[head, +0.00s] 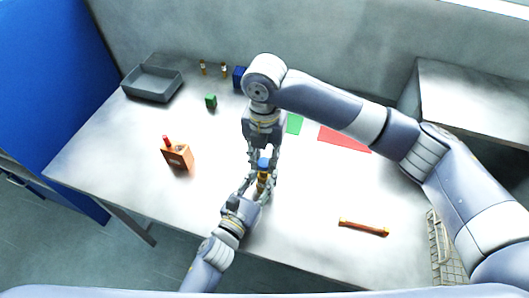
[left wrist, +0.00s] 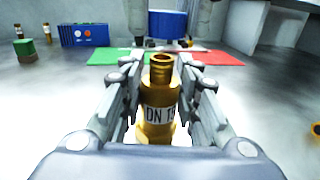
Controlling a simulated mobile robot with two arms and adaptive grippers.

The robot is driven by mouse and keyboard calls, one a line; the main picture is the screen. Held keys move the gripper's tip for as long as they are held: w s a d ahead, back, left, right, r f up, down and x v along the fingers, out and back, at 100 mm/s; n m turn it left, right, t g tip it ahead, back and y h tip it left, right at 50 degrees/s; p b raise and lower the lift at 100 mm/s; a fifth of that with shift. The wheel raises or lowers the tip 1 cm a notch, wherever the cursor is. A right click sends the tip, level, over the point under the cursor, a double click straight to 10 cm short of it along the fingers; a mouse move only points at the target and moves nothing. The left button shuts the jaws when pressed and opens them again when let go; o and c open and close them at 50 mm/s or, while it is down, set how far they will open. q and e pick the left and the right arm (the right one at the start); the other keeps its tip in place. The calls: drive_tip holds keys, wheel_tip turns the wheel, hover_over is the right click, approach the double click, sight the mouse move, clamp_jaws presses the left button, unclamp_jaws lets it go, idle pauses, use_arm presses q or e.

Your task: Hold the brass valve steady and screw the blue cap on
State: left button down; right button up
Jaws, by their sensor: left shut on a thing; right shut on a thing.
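The brass valve (head: 262,180) stands upright between the fingers of my left gripper (head: 260,186), near the middle front of the table. In the left wrist view the valve (left wrist: 158,105) shows an open threaded neck and a "DN 15"-like label, partly covered by a finger. My left gripper (left wrist: 160,110) is shut on its body. The blue cap (head: 263,162) is in my right gripper (head: 263,159), which comes down from above and is shut on it. In the left wrist view the cap (left wrist: 167,24) appears above and beyond the neck, apart from it.
A grey tray (head: 135,88), two small brass pieces (head: 202,67), a blue box (head: 240,76) and a green block (head: 210,101) stand at the back left. An orange holder (head: 178,158) is left. Green (head: 295,123) and red (head: 345,138) mats and an orange bar (head: 363,228) lie right.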

sight(262, 176)
drive_tip(key=shift+f, duration=0.1)
idle(0.3)
drive_tip(key=shift+f, duration=0.8)
drive_tip(key=shift+f, duration=0.4)
drive_tip(key=shift+s+f, duration=0.1)
drive_tip(key=shift+f, duration=0.2)
drive_tip(key=shift+d+f, duration=0.15)
drive_tip(key=shift+f, duration=0.1)
idle(0.3)
drive_tip(key=shift+r, duration=0.5)
idle(1.0)
